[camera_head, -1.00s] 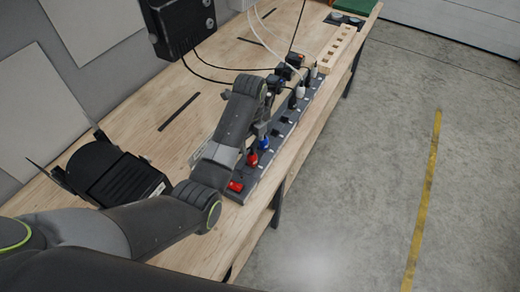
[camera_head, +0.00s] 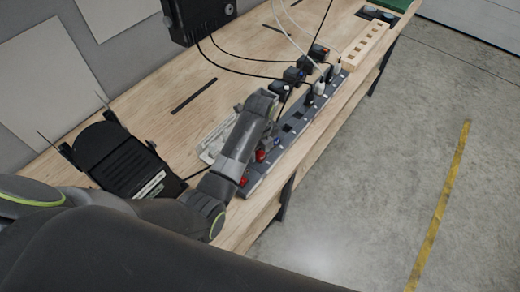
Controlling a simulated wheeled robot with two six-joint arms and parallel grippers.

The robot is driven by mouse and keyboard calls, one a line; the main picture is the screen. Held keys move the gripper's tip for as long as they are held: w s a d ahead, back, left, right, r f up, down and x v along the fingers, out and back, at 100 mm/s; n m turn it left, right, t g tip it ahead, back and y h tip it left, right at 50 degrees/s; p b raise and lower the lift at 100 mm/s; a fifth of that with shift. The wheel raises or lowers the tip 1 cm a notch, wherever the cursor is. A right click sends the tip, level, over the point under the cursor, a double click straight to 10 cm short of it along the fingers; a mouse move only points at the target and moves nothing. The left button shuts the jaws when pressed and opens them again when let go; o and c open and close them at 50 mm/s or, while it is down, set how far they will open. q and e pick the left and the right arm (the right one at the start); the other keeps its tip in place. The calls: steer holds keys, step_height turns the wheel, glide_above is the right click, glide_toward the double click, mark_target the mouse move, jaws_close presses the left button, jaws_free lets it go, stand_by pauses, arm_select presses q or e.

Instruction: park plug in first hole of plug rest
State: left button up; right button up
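The plug rest (camera_head: 376,38) is a pale wooden bar with a row of square holes at the far right end of the bench. Its holes look empty. The dark power strip (camera_head: 297,127) lies along the bench's front edge, with white plugs (camera_head: 337,70) and a black plug in its far part. Several dark plugs with cables (camera_head: 294,75) are behind it. My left gripper (camera_head: 273,128) is over the strip's middle, mostly hidden by my wrist; its fingers and any hold cannot be made out. My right gripper is out of view.
Red switches (camera_head: 260,155) show at the strip's near end beside my forearm. A black device (camera_head: 130,165) stands at left, and a black box (camera_head: 197,15) hangs at the back. Cables cross above the bench (camera_head: 230,62). The floor at right is clear.

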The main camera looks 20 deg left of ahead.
arm_select(q)
steer(key=c, duration=0.8)
steer(key=shift+r, duration=2.55)
